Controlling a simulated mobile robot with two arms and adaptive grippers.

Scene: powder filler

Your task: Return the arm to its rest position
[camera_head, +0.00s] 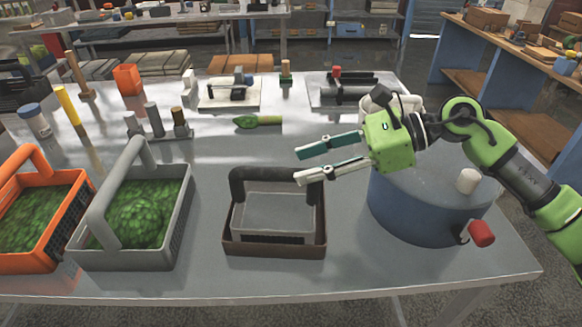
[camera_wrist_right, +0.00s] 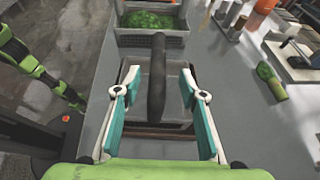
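My right gripper (camera_head: 312,162) is open, with its two fingers apart and no object held between them. It is above and to the right of the dark brown basket (camera_head: 232,247), which has a thick black handle (camera_head: 277,174) and a pale inner box. In the right wrist view the black handle (camera_wrist_right: 157,78) shows in the gap between the open fingers (camera_wrist_right: 158,85). I cannot tell whether the fingertips reach down beside it. My right arm comes in from the right side. In the wrist view a green arm of mine shows at left; my left gripper cannot be made out.
A blue drum (camera_head: 415,212) with a grey lid and red knob (camera_head: 481,232) stands under my right forearm. Grey (camera_head: 165,257) and orange (camera_head: 62,243) baskets of green material stand left. A green-tipped brush (camera_head: 257,121) lies behind. The front right tabletop is bare.

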